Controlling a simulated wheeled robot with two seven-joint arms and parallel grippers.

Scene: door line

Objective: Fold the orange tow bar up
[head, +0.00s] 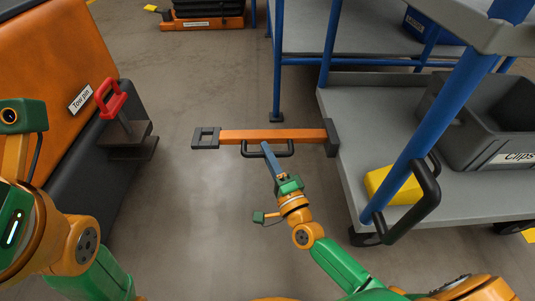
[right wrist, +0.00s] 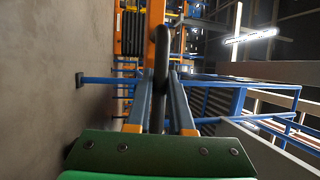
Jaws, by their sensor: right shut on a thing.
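The orange tow bar (head: 275,136) sticks out level to the left from a dark hinge block (head: 332,138) at the grey cart's edge. Its free end is a dark square eye (head: 206,138). A black handle (head: 250,153) runs along the bar's near side. My right gripper (head: 266,148) is shut on this handle. In the right wrist view the black handle (right wrist: 161,55) stands between my two grey fingers (right wrist: 160,88), with the orange bar (right wrist: 155,18) behind it. My left arm shows at the left edge, but its gripper is out of view.
The cart's lower deck (head: 345,100) carries a yellow block (head: 393,186) and a grey Clips bin (head: 490,120). A blue post (head: 430,130) with a black handle stands close right. At left, an orange and black vehicle (head: 50,60) holds a red-handled tow pin (head: 112,100). Floor between is clear.

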